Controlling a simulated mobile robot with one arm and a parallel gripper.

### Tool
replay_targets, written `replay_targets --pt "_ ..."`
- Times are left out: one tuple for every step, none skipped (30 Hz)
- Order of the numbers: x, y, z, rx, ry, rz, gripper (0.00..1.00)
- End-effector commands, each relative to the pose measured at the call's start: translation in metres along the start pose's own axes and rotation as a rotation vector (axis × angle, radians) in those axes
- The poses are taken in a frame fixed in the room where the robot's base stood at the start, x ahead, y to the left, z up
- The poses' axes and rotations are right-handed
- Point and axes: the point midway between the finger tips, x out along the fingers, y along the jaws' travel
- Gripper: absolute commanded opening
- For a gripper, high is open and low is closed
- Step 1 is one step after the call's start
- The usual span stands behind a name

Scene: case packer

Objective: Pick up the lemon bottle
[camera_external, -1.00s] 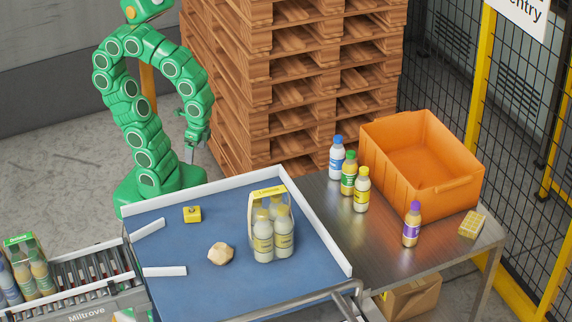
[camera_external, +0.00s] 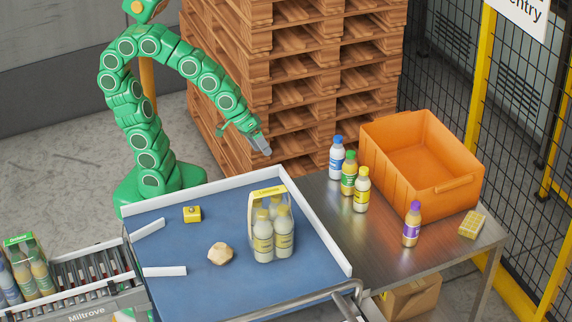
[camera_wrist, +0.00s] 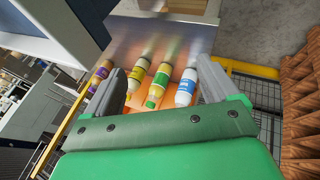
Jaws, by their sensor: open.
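The lemon bottle (camera_external: 361,192), with a yellow cap and yellow label, stands upright on the metal side table. It also shows in the wrist view (camera_wrist: 137,74), between the purple-capped and green-capped bottles. My gripper (camera_external: 264,148) is in the air above the back edge of the blue table, left of the bottles and well apart from them. In the wrist view my gripper (camera_wrist: 162,78) has its two fingers spread wide with nothing held between them.
A green-capped bottle (camera_external: 348,174) and a blue-capped bottle (camera_external: 337,158) stand close behind the lemon bottle. A purple-capped bottle (camera_external: 411,226) stands to the right. An orange crate (camera_external: 445,188) sits behind. A pack of yellow-labelled bottles (camera_external: 272,238) stands on the blue table (camera_external: 190,275).

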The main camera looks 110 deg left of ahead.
Motion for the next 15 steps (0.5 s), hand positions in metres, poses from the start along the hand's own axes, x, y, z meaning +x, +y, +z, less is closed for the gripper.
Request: replay_targets --pt "0.002 0.005 -0.009 -0.032 0.026 0.017 0.88" --pt "0.003 0.009 -0.014 -0.05 0.041 0.028 0.88" --pt "0.005 0.013 -0.021 -0.074 0.059 0.042 0.88" --pt "0.005 0.017 -0.026 -0.09 0.075 0.055 0.88" --pt "0.006 0.022 -0.031 -0.105 0.091 0.068 0.88" --pt "0.007 0.028 -0.037 -0.122 0.107 0.083 0.88" --pt "0.009 0.033 -0.041 -0.134 0.119 0.095 0.88" --pt "0.009 0.038 -0.045 -0.145 0.132 0.109 0.88" --pt "0.011 0.047 -0.05 -0.157 0.149 0.129 0.88" --pt "0.012 0.053 -0.052 -0.164 0.158 0.142 0.88" --pt "0.014 0.059 -0.054 -0.169 0.165 0.154 0.88" --pt "0.015 0.067 -0.057 -0.174 0.175 0.17 0.88" --pt "0.016 0.073 -0.058 -0.177 0.181 0.182 0.88" --pt "0.017 0.079 -0.059 -0.178 0.185 0.193 0.88" --pt "0.018 0.086 -0.06 -0.181 0.19 0.207 0.88"
